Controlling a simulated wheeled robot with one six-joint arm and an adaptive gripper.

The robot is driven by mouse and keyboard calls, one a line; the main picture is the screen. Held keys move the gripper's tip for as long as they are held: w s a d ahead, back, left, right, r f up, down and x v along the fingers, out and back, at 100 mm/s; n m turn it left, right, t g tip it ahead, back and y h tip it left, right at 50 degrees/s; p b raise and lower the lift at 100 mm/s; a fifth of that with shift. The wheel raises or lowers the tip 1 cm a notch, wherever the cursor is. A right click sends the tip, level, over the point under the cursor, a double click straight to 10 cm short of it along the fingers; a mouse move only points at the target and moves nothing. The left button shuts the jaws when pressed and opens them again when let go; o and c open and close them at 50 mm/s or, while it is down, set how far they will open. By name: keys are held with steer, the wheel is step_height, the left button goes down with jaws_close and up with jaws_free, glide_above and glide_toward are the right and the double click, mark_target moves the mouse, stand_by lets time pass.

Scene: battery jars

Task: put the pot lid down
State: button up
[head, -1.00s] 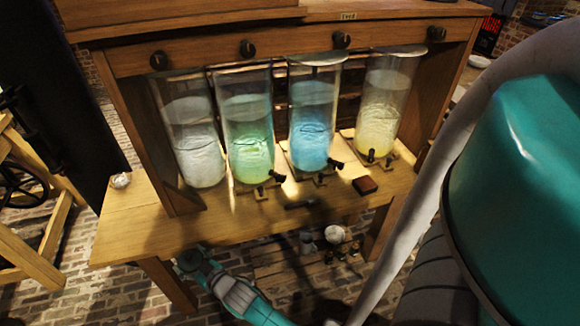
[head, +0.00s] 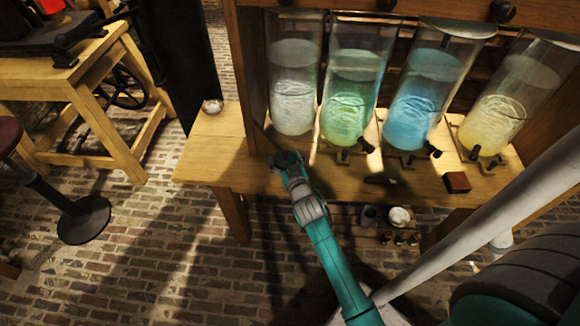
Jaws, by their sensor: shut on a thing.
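My gripper (head: 288,166) is at the end of my teal and grey arm, over the front of the wooden bench, just in front of the leftmost jar. It is shut on a small dark round thing (head: 286,157) at its tip, which I take to be the pot lid. The lid is small and dark here, partly hidden by the gripper, and I cannot tell whether it touches the bench (head: 215,150).
Several glass jars stand in a row on the bench: clear (head: 294,90), green (head: 347,105), blue (head: 415,105) and yellow (head: 495,112). Small taps and a brown block (head: 457,182) sit before them. A small shiny object (head: 212,106) lies at the left end, with bare wood around it.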

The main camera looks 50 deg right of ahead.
steer(key=shift+f, duration=2.7)
steer(key=o, duration=1.1)
steer(key=shift+f, duration=0.15)
